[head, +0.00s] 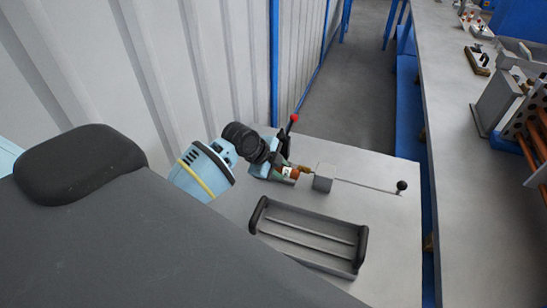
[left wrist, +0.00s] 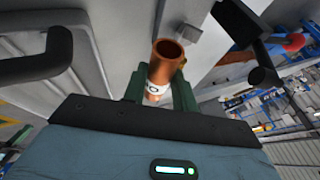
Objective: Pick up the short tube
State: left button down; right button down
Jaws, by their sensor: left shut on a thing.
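The short tube (left wrist: 165,65) is a copper-coloured open cylinder with a white marked band near its lower end. In the left wrist view it sits between the two green fingers of my left gripper (left wrist: 158,88), which is shut on it. In the head view my left gripper (head: 283,173) is low over the grey table, and a small copper part of the tube (head: 293,173) shows at its fingertips. I cannot tell whether the tube touches the table or a holder. My right gripper is not in view.
A black-handled tray (head: 312,236) stands in front of the gripper. A red-knobbed lever (head: 293,119) rises just behind it. A grey block (head: 322,184) and a thin rod with a black ball (head: 401,186) lie to the right. The table's right side (head: 395,250) is clear.

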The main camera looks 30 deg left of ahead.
pick_arm(q)
jog(key=s+d, duration=0.5)
jog(key=d, duration=0.1)
jog(key=shift+s+r, duration=0.25)
jog(key=shift+r, duration=0.15)
jog(key=s+d+r+n+y, duration=0.1)
jog(key=r+n, duration=0.2)
jog(key=r, duration=0.5)
jog(key=s+d+r+n+t+y, duration=0.1)
jog(key=s+d+r+n+y, duration=0.1)
jog(key=r, duration=0.6)
jog(key=shift+s+d+n+y, duration=0.15)
jog(key=shift+s+n+y, duration=0.15)
jog(key=shift+n, duration=0.5)
